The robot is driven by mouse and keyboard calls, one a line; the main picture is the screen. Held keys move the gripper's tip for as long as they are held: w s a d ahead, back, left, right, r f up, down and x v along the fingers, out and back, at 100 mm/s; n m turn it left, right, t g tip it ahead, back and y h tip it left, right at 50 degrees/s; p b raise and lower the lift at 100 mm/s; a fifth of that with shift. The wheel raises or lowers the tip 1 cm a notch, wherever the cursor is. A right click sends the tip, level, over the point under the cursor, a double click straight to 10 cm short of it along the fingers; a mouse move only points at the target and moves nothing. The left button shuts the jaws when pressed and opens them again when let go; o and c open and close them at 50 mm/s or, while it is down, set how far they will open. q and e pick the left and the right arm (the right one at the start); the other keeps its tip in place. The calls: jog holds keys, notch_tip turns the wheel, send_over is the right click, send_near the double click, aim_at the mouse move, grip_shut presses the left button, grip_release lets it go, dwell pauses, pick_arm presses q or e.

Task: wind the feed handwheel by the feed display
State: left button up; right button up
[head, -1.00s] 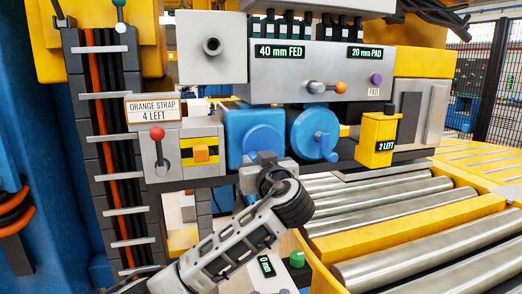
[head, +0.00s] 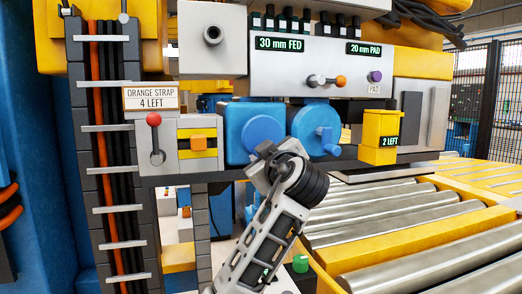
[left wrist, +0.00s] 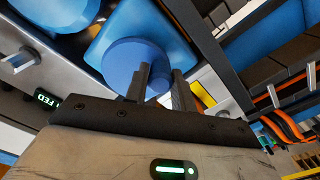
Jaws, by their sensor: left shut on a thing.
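The left blue handwheel (head: 263,132) is mounted below the feed display (head: 279,43), which reads 30 mm FED. My left gripper (head: 266,150) is at the lower part of this wheel. In the left wrist view the wheel (left wrist: 128,58) fills the space before my left gripper (left wrist: 160,82). Its two fingers stand near the wheel's rim and are shut on its handle, which is mostly hidden between them. My right gripper is not in view.
A second blue handwheel (head: 326,138) sits close on the right. The pad display (head: 364,48) reads 20 mm PAD. A red-knobbed lever (head: 154,120) is at the left. A yellow box (head: 379,130) reads 2 LEFT. Rollers (head: 380,230) lie at the lower right.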

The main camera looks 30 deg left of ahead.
pick_arm(q)
jog(key=shift+w+d+f+n+b, duration=0.2)
jog(key=shift+f+n+b, duration=0.4)
jog(key=shift+n+b, duration=0.2)
jog(key=shift+w+d+r+n+b, duration=0.1)
jog(key=shift+r+n+b, duration=0.05)
jog(key=shift+n+b, duration=0.2)
jog(key=shift+r+n, duration=0.25)
jog(key=shift+n, duration=0.1)
jog(key=shift+w+f+n+b, duration=0.1)
jog(key=shift+f+n+b, duration=0.1)
jog(key=shift+n+b, duration=0.15)
jog(key=shift+w+d+r+n+b, duration=0.15)
jog(key=shift+w+d+n+b, duration=0.05)
jog(key=shift+n+b, duration=0.5)
jog(key=o, duration=2)
jog(key=shift+r, duration=0.1)
jog(key=shift+c, duration=0.2)
